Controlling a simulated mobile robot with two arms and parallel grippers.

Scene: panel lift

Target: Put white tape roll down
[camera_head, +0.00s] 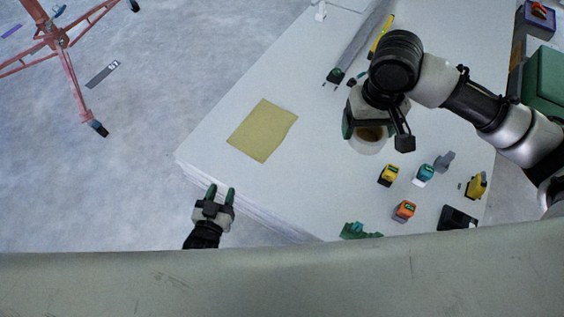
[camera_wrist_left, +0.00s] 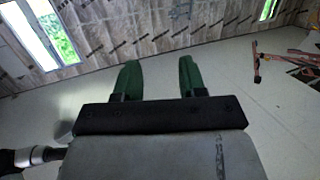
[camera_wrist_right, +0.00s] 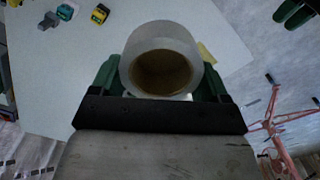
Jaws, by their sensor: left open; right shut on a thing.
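The white tape roll (camera_wrist_right: 162,62) sits between the fingers of my right gripper (camera_wrist_right: 160,85) in the right wrist view. In the head view the roll (camera_head: 369,142) shows partly under my right gripper (camera_head: 372,125), over the white panel stack. I cannot tell whether it touches the surface. My right gripper is shut on the roll. My left gripper (camera_head: 221,194) is open and empty off the near left edge of the stack. Its two green fingers stand apart in the left wrist view (camera_wrist_left: 155,80).
On the white panel stack (camera_head: 300,185) lie a yellow sheet (camera_head: 262,130), several small tools and tape measures such as a yellow one (camera_head: 388,175), and a long grey bar (camera_head: 358,45). A red stand (camera_head: 55,45) is on the floor at upper left. The stack's middle is clear.

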